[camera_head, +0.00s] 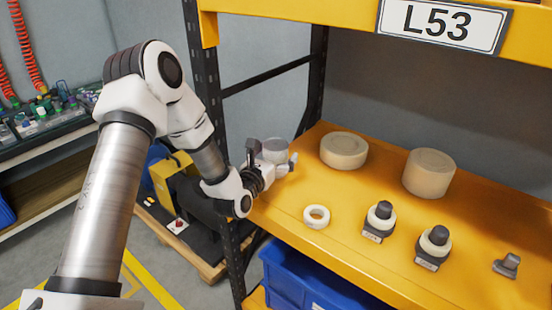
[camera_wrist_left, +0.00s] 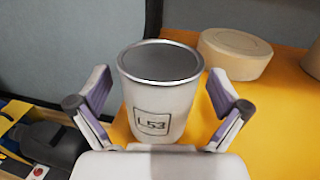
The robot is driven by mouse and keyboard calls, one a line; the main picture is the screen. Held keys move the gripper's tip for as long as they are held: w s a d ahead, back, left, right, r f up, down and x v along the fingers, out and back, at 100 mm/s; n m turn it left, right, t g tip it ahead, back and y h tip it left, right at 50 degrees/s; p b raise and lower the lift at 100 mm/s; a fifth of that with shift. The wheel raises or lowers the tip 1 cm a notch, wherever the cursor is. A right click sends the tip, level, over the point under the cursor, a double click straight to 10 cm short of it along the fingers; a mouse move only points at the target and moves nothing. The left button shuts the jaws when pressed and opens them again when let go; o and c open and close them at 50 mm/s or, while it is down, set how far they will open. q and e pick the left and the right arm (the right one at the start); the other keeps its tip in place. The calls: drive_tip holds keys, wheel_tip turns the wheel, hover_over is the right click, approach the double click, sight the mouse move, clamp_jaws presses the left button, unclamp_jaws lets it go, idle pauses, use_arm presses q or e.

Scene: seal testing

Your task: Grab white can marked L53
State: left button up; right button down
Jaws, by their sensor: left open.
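The white can marked L53 (camera_wrist_left: 160,95) stands upright on the yellow shelf, open at the top with a grey rim, its label facing the left wrist camera. In the head view the can (camera_head: 274,149) is at the shelf's left end, partly hidden by my gripper. My left gripper (camera_head: 279,163) is at the can. In the left wrist view my left gripper (camera_wrist_left: 162,100) is open, with one finger on each side of the can and a visible gap on both sides. My right gripper is not in view.
The yellow shelf (camera_head: 345,200) also holds two beige round blocks (camera_head: 344,150) (camera_head: 429,173), a white ring (camera_head: 316,216), two dark-topped parts with white rings (camera_head: 379,221) (camera_head: 433,247) and a small grey part (camera_head: 507,265). A dark upright (camera_head: 208,110) stands close beside my left arm. A blue bin (camera_head: 300,280) is below.

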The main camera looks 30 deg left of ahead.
use_arm(q)
drive_tip(key=c, duration=1.5)
